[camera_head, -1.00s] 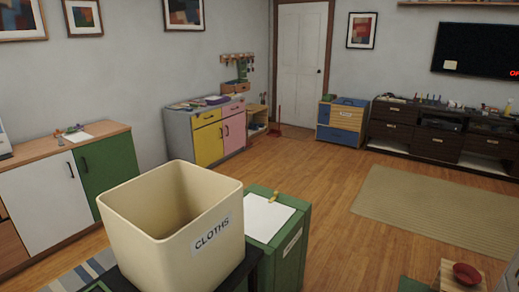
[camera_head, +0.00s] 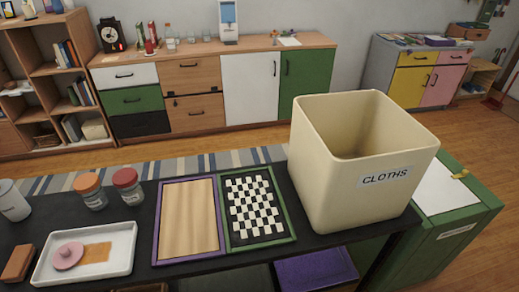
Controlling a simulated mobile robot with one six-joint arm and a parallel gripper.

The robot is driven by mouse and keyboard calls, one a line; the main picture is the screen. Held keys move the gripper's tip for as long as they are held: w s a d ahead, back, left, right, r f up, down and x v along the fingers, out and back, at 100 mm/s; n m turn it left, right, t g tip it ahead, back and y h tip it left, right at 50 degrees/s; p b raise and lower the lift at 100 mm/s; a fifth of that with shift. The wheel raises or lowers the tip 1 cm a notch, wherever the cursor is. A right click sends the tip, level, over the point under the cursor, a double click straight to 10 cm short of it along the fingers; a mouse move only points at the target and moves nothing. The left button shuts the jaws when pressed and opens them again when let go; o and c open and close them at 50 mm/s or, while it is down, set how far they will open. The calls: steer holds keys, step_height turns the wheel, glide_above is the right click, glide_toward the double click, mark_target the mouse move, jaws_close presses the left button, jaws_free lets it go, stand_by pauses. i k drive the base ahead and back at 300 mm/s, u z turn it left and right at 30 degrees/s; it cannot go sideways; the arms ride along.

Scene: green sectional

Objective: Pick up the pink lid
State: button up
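The pink lid (camera_head: 68,256) is a small round disc with a knob on top. It lies in the left part of a white tray (camera_head: 118,262), beside an orange-brown patch (camera_head: 96,252) on the tray floor. The tray stands on the dark table (camera_head: 140,226) at the lower left of the head view. My gripper is not in view.
A brown block (camera_head: 18,262) is left of the tray. Jars with orange (camera_head: 87,182) and red (camera_head: 126,178) lids stand behind it. A purple-framed board (camera_head: 188,218), a checkered board (camera_head: 255,207) and a cream CLOTHS bin (camera_head: 385,190) are to the right.

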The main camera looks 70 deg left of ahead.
mark_target(68, 255)
steer(key=z, duration=0.8)
steer(key=k, duration=0.15)
steer(key=u, duration=2.45)
steer(key=k, duration=0.15)
steer(key=u, duration=2.45)
steer(key=k, duration=0.4)
steer(key=u, duration=1.7)
